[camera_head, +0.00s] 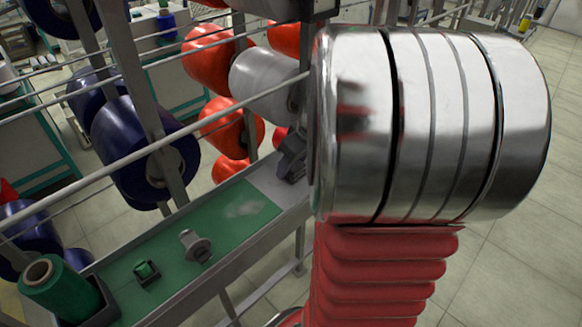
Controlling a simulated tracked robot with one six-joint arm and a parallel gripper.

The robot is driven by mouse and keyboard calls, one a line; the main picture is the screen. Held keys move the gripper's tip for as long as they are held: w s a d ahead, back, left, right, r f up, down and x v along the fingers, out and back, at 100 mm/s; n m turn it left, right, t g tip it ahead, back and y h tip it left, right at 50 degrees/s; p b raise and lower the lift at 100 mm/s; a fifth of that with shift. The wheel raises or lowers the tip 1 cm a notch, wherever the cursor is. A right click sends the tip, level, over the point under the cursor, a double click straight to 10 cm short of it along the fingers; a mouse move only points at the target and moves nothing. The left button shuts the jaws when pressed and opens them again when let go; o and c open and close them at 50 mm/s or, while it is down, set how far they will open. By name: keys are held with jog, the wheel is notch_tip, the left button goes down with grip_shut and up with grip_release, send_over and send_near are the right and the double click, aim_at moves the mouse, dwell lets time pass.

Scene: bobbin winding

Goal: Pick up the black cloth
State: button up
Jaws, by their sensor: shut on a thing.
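A small dark grey shape (291,156) shows at the far end of the grey shelf, right against the left edge of my arm. It looks like the black cloth, but I cannot tell for sure whether part of it is my gripper. My arm's big metal joint and red ribbed sleeve fill the right middle of the view and hide what lies behind them. I cannot make out my gripper's fingertips.
A green mat (231,215) lies on the shelf. Blue, red and white spools hang on the rack behind. Metal rods (150,146) cross above the shelf.

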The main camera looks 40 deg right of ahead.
notch_tip(320, 180, up, 10)
jog(key=shift+f, duration=0.1)
dwell(0.4)
jog(key=o, duration=0.5)
jog(key=c, duration=0.4)
jog(key=shift+s, duration=0.1)
